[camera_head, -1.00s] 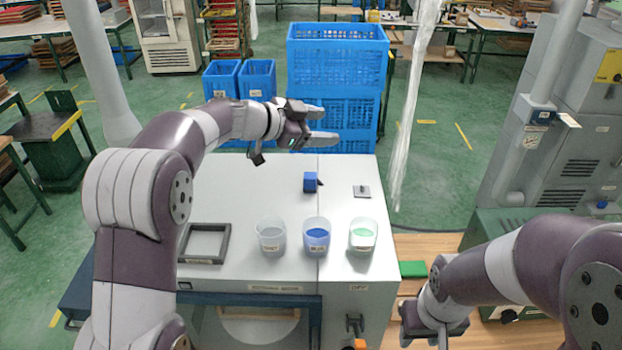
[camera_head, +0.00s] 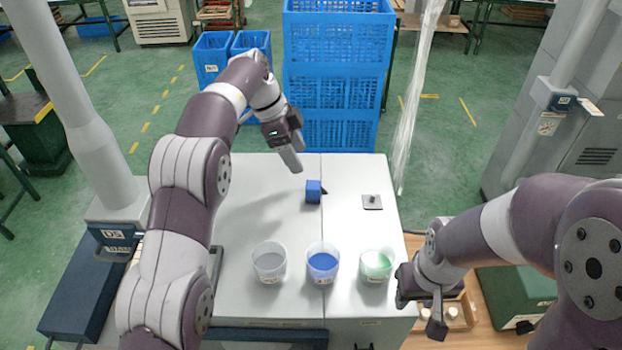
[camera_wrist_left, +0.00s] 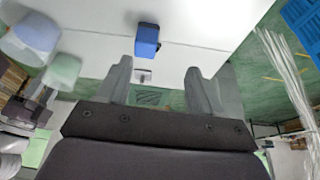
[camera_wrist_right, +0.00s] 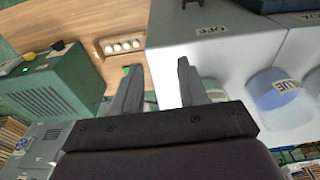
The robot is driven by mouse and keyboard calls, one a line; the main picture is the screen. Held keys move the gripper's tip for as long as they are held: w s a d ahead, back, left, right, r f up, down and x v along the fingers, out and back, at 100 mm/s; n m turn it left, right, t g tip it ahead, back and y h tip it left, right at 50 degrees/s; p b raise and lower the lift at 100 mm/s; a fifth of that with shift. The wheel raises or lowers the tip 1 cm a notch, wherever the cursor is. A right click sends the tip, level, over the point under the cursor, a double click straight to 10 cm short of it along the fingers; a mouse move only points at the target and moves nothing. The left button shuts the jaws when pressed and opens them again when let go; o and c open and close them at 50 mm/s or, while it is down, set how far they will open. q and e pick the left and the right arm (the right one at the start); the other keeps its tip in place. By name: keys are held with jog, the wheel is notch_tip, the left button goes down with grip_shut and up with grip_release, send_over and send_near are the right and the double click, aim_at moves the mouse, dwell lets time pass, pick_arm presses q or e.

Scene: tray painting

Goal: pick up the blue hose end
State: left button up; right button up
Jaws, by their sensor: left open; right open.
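The blue hose end (camera_head: 313,191) is a small blue block with a dark tip on its right side. It rests on the white top of the cabinet (camera_head: 245,205), behind the cups. It also shows in the left wrist view (camera_wrist_left: 147,37), beyond the fingertips and roughly between them. My left gripper (camera_head: 292,160) is open and empty, above the cabinet top, behind and slightly left of the blue hose end. My right gripper (camera_head: 432,318) is low at the cabinet's right side. In the right wrist view (camera_wrist_right: 158,82) its fingers are apart with nothing between them.
A clear cup (camera_head: 269,264), a blue cup (camera_head: 322,264) and a green cup (camera_head: 375,266) stand in a row at the front. A small grey plate (camera_head: 372,202) lies right of the hose end. Stacked blue crates (camera_head: 338,60) stand behind the cabinet. A translucent strip (camera_head: 415,110) hangs at right.

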aim_at(312, 184)
pick_arm(q)
jog(key=s+d+f, duration=0.2)
jog(key=s+f, duration=0.1)
jog(key=shift+s+d, duration=0.15)
jog(key=f, duration=0.2)
jog(key=w+d+f, duration=0.1)
jog(key=f, duration=0.2)
jog(key=shift+w+d+f, duration=0.25)
jog(key=shift+f, duration=0.05)
pick_arm(e)
jog(key=shift+s+r, duration=0.1)
jog(key=shift+s, duration=0.35)
pick_arm(q)
jog(key=shift+s+d+r, duration=0.1)
jog(key=shift+s+d, duration=0.05)
jog(key=shift+s, duration=0.2)
pick_arm(e)
jog(key=shift+s+d, duration=0.1)
jog(key=shift+s, duration=0.3)
pick_arm(q)
jog(key=shift+s+r, duration=0.1)
jog(key=shift+s, duration=0.15)
jog(key=shift+c, duration=0.9)
jog(key=c, duration=0.8)
jog(key=shift+w, duration=0.2)
